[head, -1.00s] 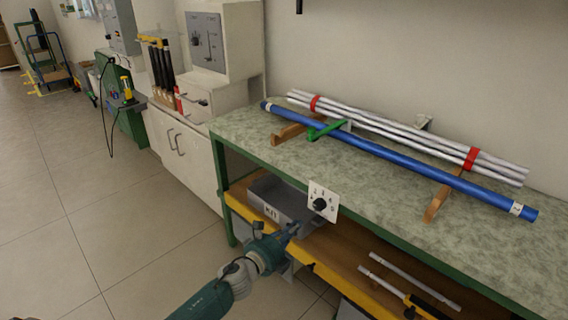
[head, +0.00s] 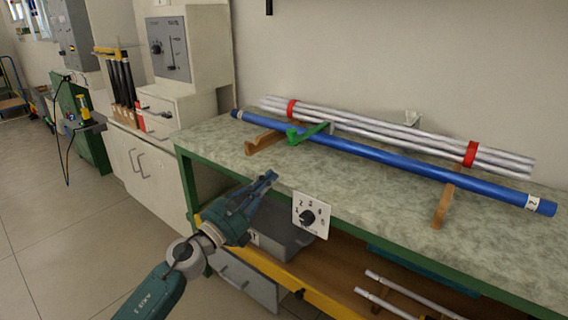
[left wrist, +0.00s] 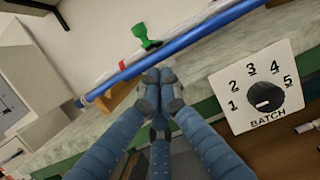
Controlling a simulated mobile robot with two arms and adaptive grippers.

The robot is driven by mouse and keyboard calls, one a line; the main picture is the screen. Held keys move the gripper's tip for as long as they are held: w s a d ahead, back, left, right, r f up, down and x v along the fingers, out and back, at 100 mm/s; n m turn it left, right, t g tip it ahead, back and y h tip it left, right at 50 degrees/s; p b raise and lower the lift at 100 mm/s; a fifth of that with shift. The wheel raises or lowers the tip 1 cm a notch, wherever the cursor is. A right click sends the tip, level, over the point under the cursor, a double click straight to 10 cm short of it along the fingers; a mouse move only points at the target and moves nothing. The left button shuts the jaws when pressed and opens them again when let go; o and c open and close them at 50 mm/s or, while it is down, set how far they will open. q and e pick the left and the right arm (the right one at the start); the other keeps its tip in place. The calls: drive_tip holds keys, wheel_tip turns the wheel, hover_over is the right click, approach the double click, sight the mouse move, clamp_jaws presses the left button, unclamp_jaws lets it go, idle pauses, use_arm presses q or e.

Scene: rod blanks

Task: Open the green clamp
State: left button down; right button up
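The green clamp (head: 308,134) is at the blue rod (head: 400,165) near its left end, beside the left wooden support (head: 264,142). In the left wrist view the clamp (left wrist: 144,35) stands beyond the blue rod (left wrist: 185,42), its lever sticking up. I cannot tell whether its jaw is open or shut. My left gripper (head: 266,178) is over the bench's front edge, in front of and below the clamp, apart from it. In the left wrist view its fingertips (left wrist: 160,82) meet with nothing seen between them. My right gripper is out of view.
White rods (head: 390,135) bound with red straps (head: 470,153) lie behind the blue rod. A BATCH dial plate (head: 311,216) stands at the bench's front edge, right of my left gripper. A grey bin (head: 284,240) is on the shelf below. The benchtop before the rods is clear.

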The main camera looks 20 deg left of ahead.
use_arm(q)
drive_tip(key=x, duration=0.9)
drive_tip(key=shift+w, duration=0.3)
drive_tip(key=shift+w+d+r, duration=0.1)
drive_tip(key=shift+w+d, duration=0.05)
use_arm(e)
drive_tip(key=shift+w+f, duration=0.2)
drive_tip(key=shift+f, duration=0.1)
